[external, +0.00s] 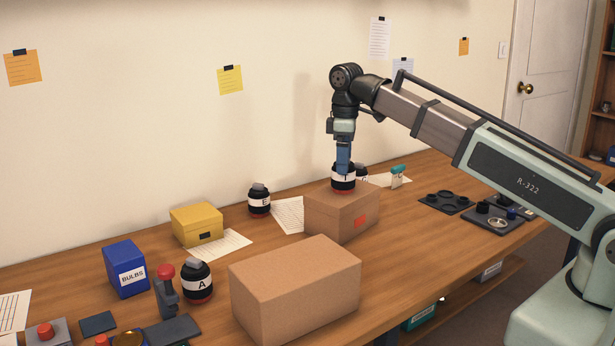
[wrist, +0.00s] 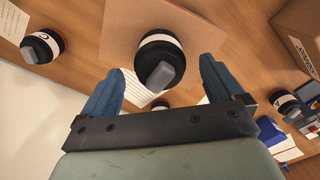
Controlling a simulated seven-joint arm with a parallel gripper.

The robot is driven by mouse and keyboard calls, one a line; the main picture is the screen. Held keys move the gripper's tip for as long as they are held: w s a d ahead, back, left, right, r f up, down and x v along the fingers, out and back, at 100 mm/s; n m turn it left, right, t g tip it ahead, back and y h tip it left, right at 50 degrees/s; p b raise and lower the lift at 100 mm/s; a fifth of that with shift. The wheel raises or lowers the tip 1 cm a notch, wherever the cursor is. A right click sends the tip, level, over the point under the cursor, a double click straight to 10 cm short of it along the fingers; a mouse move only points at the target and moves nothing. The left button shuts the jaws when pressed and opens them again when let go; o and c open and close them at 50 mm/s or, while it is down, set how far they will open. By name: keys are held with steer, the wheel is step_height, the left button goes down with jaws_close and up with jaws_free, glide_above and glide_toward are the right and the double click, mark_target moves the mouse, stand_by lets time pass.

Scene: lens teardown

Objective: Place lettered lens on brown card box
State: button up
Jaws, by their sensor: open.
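A black lens with a white lettered band and a red ring (external: 343,180) sits upright on the smaller brown card box (external: 325,217); its letter looks like I or T. It also shows in the wrist view (wrist: 160,55), with a grey knob on top and the box top (wrist: 118,28) under it. My gripper (external: 343,166) is directly over this lens, blue fingers pointing down. In the wrist view my gripper (wrist: 160,72) is open, with one finger on either side of the knob and visible gaps. Whether a finger touches the lens cannot be told.
Other lenses are A (external: 197,283), one like E or B (external: 259,200), and one partly hidden behind the box (external: 362,173). A larger brown box (external: 295,290) stands in front. A yellow box (external: 197,225) and blue BULBS box (external: 125,268) stand left. Dark trays (external: 445,202) lie right.

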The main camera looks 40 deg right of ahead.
steer(key=shift+r, duration=2)
steer(key=shift+o, duration=0.5)
